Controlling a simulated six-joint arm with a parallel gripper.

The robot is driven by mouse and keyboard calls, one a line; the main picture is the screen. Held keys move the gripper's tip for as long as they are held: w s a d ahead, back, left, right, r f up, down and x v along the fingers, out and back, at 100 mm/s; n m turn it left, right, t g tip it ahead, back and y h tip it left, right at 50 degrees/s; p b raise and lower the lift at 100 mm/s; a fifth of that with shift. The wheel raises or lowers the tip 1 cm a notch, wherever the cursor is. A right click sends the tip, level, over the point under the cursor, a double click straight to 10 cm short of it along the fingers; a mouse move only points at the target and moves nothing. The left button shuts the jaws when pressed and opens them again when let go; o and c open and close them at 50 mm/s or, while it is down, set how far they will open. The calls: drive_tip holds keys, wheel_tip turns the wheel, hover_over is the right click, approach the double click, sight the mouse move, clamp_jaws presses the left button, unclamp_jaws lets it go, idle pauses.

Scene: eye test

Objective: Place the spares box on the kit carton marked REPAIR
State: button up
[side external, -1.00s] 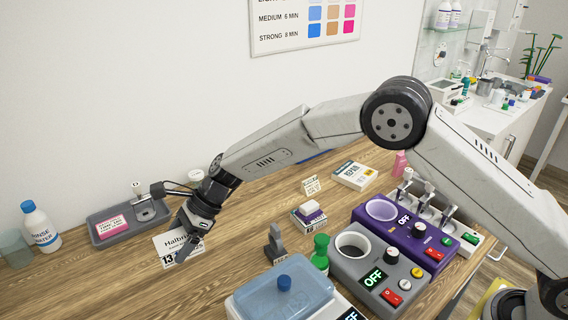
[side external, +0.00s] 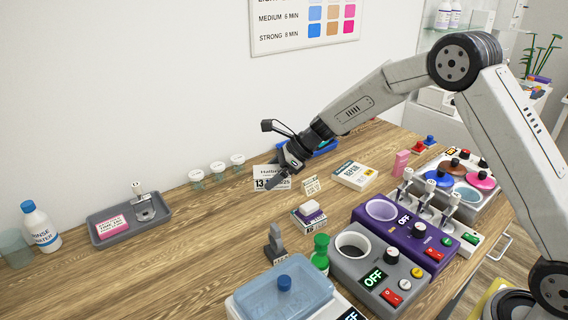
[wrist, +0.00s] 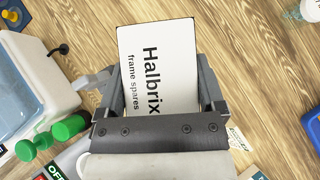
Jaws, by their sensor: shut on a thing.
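The spares box is a white box lettered Halbrix, frame spares (wrist: 158,62). I cannot tell how high the box is above the table.
Several small jars (side external: 217,170) stand along the wall. A purple unit (side external: 395,222) is in front.

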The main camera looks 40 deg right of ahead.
drive_tip(key=s+d+r+m+t+h, duration=0.1)
drive_tip(key=s+d, duration=0.5)
drive_tip(key=d, duration=0.8)
drive_tip(key=s+d+r+m+t+h, duration=0.1)
drive_tip(key=s+d+m, duration=0.5)
drive_tip(key=d, duration=0.8)
drive_tip(key=shift+s+d+r+t+h, duration=0.3)
drive_tip(key=shift+s+t+h, duration=0.35)
drive_tip(key=shift+t+h, duration=0.4)
drive_tip(key=shift+w+g, duration=0.1)
drive_tip(key=shift+g, duration=0.15)
hover_over(356, 172)
drive_tip(key=s, duration=0.1)
drive_tip(key=f, duration=0.8)
drive_tip(key=shift+s+a+f, duration=0.15)
drive_tip(key=shift+a, duration=0.15)
drive_tip(key=shift+w+d+f, duration=0.2)
drive_tip(key=shift+w+f, duration=0.3)
drive_tip(key=shift+f, duration=0.1)
